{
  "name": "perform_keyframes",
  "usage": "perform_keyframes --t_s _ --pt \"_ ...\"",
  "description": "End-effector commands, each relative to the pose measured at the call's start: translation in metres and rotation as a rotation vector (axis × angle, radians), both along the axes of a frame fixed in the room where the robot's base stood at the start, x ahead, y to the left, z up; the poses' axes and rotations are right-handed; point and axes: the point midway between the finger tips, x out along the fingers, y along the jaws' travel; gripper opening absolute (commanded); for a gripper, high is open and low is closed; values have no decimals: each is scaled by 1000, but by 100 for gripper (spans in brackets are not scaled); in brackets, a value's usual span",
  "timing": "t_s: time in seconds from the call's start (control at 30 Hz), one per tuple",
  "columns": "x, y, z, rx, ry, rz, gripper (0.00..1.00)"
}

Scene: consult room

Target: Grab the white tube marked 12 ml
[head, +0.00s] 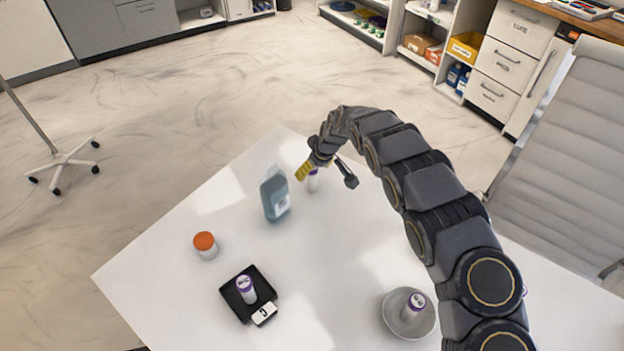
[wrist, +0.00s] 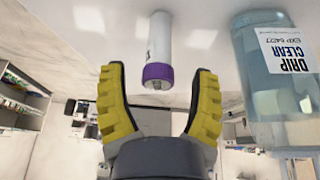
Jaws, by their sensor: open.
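Three white tubes with purple caps are in the head view. One tube (head: 312,181) is by my gripper, beside the bottle. In the wrist view this tube (wrist: 160,45) lies ahead of and between the fingertips, its purple cap lowest in the picture; I see no finger touching it. A second tube (head: 246,289) stands in a black tray (head: 232,304) with a small white tag. A third tube (head: 412,306) is in a grey bowl (head: 391,319). Their volume markings are too small or turned away to read. My gripper (head: 326,174) is open and empty, yellow pads apart (wrist: 158,74).
A blue-tinted bottle (head: 274,197) stands close left of my gripper; it is at the right in the wrist view (wrist: 275,90), labelled DRIP CLEAR. An orange-capped jar (head: 205,246) stands at the table's left. The white table (head: 320,265) is clear in the middle.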

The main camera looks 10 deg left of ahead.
Motion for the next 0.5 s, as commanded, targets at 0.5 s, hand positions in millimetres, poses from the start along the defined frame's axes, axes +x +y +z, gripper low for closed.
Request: perform_keyframes --t_s 0.5 --pt "12 12 -44 -1 0 0 62"
